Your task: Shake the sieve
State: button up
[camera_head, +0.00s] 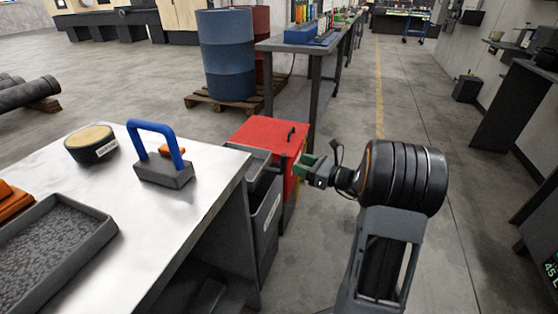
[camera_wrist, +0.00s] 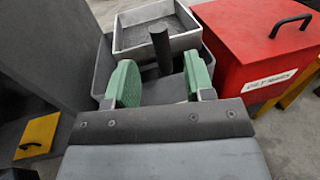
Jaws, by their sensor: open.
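The sieve (camera_wrist: 130,42) looks like a square grey frame with a dark bottom, seen beyond my fingers in the wrist view. A dark upright handle (camera_wrist: 160,50) stands at its near side. My gripper (camera_wrist: 160,66) is open, with one green finger on each side of the handle in the picture; neither finger visibly touches it. How deep the handle sits between them I cannot tell. In the head view my gripper (camera_head: 308,166) is beside the red-lidded box, and the sieve's grey rim (camera_head: 258,158) shows only partly above a dark grey bin (camera_head: 266,215).
A red box (camera_wrist: 250,50) with a black lid handle stands right beside the sieve. Open floor lies to the right.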

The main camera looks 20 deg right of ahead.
jog(key=b+x, duration=0.2)
jog(key=x, duration=0.6)
jog(key=shift+w+a, duration=0.25)
jog(key=shift+w, duration=0.05)
jog(key=shift+c, duration=0.2)
grip_shut()
